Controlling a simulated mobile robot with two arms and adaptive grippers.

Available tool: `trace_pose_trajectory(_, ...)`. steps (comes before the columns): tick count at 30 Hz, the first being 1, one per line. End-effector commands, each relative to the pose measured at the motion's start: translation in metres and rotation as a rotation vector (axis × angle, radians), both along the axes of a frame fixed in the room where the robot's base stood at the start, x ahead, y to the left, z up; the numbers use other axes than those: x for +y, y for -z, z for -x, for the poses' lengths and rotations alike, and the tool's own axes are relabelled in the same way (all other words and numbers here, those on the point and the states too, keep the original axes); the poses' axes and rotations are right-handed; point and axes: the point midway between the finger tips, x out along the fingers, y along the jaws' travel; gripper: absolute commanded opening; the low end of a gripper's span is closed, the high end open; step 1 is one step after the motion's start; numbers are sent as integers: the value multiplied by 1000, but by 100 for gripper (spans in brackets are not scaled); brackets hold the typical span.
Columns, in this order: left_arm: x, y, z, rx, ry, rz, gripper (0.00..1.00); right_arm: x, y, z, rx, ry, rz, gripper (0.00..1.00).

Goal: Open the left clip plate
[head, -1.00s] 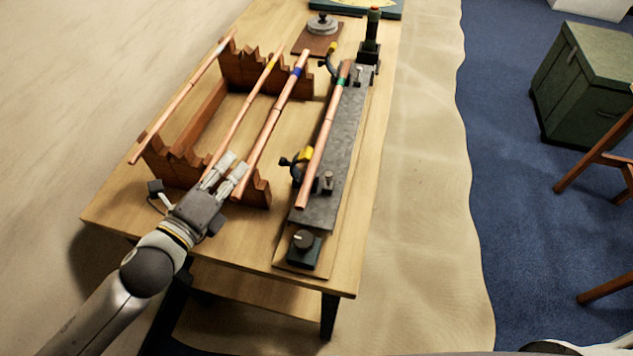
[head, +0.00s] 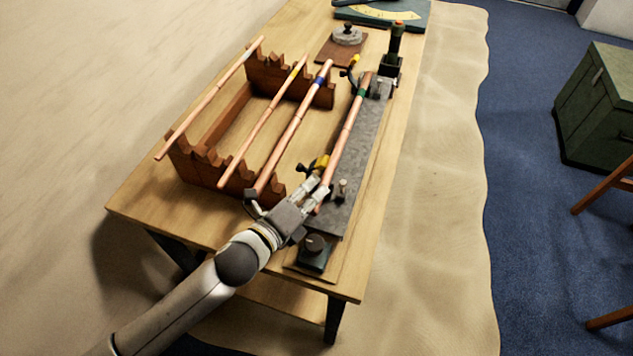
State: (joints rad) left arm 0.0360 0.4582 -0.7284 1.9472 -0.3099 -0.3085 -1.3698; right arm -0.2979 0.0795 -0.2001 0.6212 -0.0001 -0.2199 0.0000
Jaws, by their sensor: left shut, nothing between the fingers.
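A grey metal bar (head: 365,140) lies along the right side of the table and carries a copper pipe with a green band (head: 347,125). A near clip with a yellow tab (head: 321,162) and black parts sits at the bar's left edge. A far clip with a yellow tab (head: 354,61) sits near the bar's other end. I cannot tell which one is called left. My left gripper (head: 318,188) is shut and empty, at the pipe's near end just below the near clip. It covers part of that area, and contact is unclear. My right gripper is out of view.
A wooden rack (head: 228,116) left of the bar holds 3 more copper pipes. A dark block with a knob (head: 315,252) stands at the bar's near end, and a black post (head: 394,50) at its far end. A round grey lidded piece (head: 347,36) stands behind.

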Motion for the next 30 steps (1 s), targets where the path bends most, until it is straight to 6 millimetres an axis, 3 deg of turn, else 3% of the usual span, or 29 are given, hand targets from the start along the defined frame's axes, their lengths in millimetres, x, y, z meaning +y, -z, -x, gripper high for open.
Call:
trace_pose_trajectory(17, -6, 2, -9, 1, 1, 6, 0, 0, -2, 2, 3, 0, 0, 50)
trace_pose_trajectory(26, 3, 0, -11, 60, 0, 185, 0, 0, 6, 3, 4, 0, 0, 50)
trace_pose_trajectory(30, 7, -5, -13, 68, 0, 211, 0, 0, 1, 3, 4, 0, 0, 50)
